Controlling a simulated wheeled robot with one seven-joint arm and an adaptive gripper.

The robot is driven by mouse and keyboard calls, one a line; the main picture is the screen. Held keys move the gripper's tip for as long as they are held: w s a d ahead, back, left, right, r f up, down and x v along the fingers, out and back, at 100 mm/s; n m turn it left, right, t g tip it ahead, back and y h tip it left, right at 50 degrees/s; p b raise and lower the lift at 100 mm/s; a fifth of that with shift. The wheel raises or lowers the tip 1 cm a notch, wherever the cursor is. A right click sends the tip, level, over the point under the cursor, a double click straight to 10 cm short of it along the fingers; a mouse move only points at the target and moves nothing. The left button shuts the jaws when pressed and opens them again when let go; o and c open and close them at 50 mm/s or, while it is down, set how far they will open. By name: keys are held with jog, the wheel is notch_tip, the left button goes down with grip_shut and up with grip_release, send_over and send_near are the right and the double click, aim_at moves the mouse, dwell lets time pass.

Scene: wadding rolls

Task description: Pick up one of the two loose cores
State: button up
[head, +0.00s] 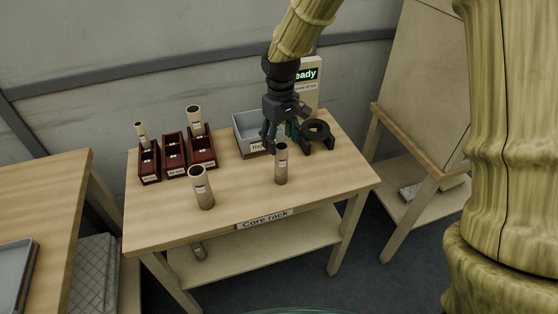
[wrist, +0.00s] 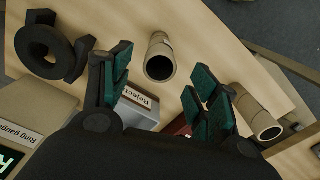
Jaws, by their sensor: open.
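Two loose cores stand upright on the table marked "Core rack" (head: 240,185). The left core (head: 203,188) is near the front edge; the right core (head: 281,165) is further back. My gripper (head: 284,141) is open and empty, above and just behind the right core in the head view. In the wrist view one core (wrist: 160,62) shows its open top beyond the gap between the green-padded fingers, not touching them. Another core (wrist: 262,120) shows right of the fingers there; I cannot tell for sure which it is.
Dark red holders (head: 174,162) stand at the back left, two with cores in them. A grey reject bin (head: 243,146) and a black ring gauge (head: 317,131) stand close behind and beside my gripper. The table's front middle is clear.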

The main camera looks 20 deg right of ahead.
aim_at(281, 145)
notch_tip(281, 145, down, 3)
jog(key=shift+w+d+f, duration=0.1)
jog(key=shift+d, duration=0.05)
jog(key=shift+s+f+p, duration=0.2)
jog(key=shift+f+p, duration=0.15)
jog(key=shift+p, duration=0.05)
jog(key=shift+f+p, duration=0.55)
jog(key=shift+f, duration=1.7)
jog(key=shift+c, duration=0.3)
jog(key=c, duration=1.1)
